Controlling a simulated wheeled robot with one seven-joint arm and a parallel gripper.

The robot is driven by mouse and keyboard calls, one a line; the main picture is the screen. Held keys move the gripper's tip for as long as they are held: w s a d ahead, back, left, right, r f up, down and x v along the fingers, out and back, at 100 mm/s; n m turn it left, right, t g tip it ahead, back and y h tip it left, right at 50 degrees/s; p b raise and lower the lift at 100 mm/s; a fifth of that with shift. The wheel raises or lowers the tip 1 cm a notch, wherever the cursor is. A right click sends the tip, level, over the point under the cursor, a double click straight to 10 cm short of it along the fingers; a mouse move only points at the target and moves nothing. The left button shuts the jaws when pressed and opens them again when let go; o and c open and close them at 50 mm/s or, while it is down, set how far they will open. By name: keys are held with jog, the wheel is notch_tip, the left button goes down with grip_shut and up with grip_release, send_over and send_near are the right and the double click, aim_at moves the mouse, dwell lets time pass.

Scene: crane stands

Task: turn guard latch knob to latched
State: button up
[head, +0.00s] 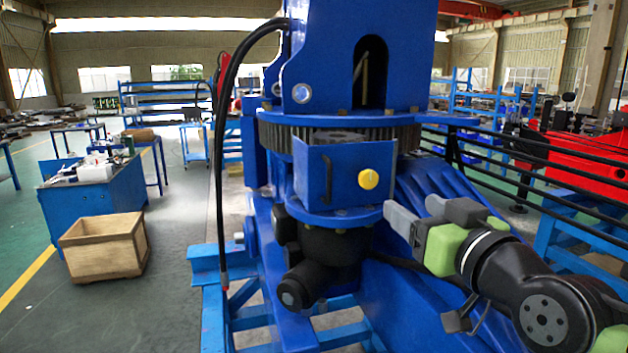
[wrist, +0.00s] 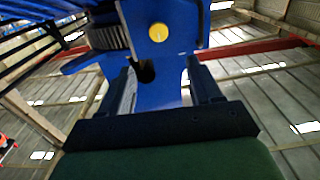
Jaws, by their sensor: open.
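The yellow round knob (head: 368,179) sits on the right part of a blue guard panel (head: 318,172) on the front of the crane. In the wrist view the knob (wrist: 158,32) shows near the top, beyond the fingertips and roughly centred between them. A dark handle stands on the left of the panel. My gripper (head: 416,209) is to the right of and a little below the knob, apart from it. Its two grey fingers are spread with nothing between them; the gripper also shows in the wrist view (wrist: 162,80). I see no mark on the knob that tells its angle.
A toothed ring (head: 290,140) lies behind and above the panel, and a black motor (head: 318,265) hangs below it. A black hose (head: 222,160) runs down the left. A wooden crate (head: 103,248) stands on the floor at left. Black rails run at right, behind my arm.

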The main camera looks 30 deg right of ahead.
aim_at(372, 181)
jog(key=p+x, duration=0.2)
jog(key=x, duration=1.1)
jog(key=shift+w+d+f, duration=0.1)
jog(key=shift+w+d, duration=0.1)
jog(key=shift+d, duration=0.05)
jog(key=c, duration=1)
jog(key=shift+m, duration=0.4)
jog(key=m, duration=0.3)
jog(key=shift+m, duration=0.4)
jog(key=m, duration=0.4)
jog(key=shift+p, duration=0.3)
jog(key=m+p, duration=0.1)
jog(key=m, duration=0.4)
jog(key=shift+s+d+f, duration=0.1)
jog(key=shift+f+m+p, duration=0.1)
jog(key=shift+m+p, duration=0.7)
jog(key=shift+m, duration=1.4)
